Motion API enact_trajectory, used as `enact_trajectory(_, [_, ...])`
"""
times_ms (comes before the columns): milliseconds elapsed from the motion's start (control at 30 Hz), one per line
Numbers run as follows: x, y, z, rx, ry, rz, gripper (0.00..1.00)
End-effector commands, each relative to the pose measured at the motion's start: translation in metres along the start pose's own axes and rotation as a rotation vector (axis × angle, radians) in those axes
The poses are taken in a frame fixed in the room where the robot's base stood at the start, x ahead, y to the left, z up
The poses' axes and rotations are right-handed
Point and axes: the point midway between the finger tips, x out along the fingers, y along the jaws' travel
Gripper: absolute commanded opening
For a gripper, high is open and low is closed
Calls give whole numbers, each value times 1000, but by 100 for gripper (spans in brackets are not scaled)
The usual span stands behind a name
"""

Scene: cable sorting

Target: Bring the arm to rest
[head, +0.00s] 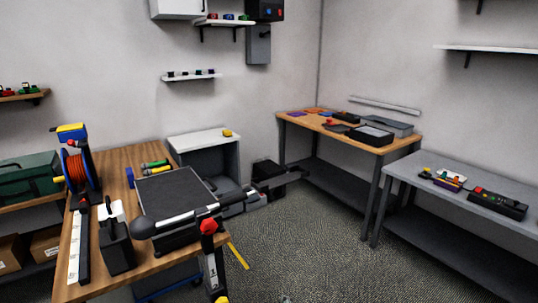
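The wooden bench (137,158) carries an orange cable reel (76,170), a black tray (172,190) and small tools. A grey cabinet (205,143) stands behind. A wooden-topped table (330,127) and a grey table (450,185) stand right.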

Motion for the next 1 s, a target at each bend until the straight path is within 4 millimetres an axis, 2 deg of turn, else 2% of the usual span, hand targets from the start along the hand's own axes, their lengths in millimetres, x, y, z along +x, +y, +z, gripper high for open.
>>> enact_trajectory(33, [-4, -19, 14, 33, -1, 5, 52])
enact_trajectory(100, [-10, -40, 28, 86, 4, 21, 52])
enact_trajectory(267, [-31, -84, 59, 205, 18, 57, 52])
enact_trajectory(467, [-69, -134, 92, 354, 40, 104, 52])
enact_trajectory(700, [-127, -184, 124, 535, 72, 156, 52])
enact_trajectory(1000, [-214, -228, 149, 763, 123, 221, 52])
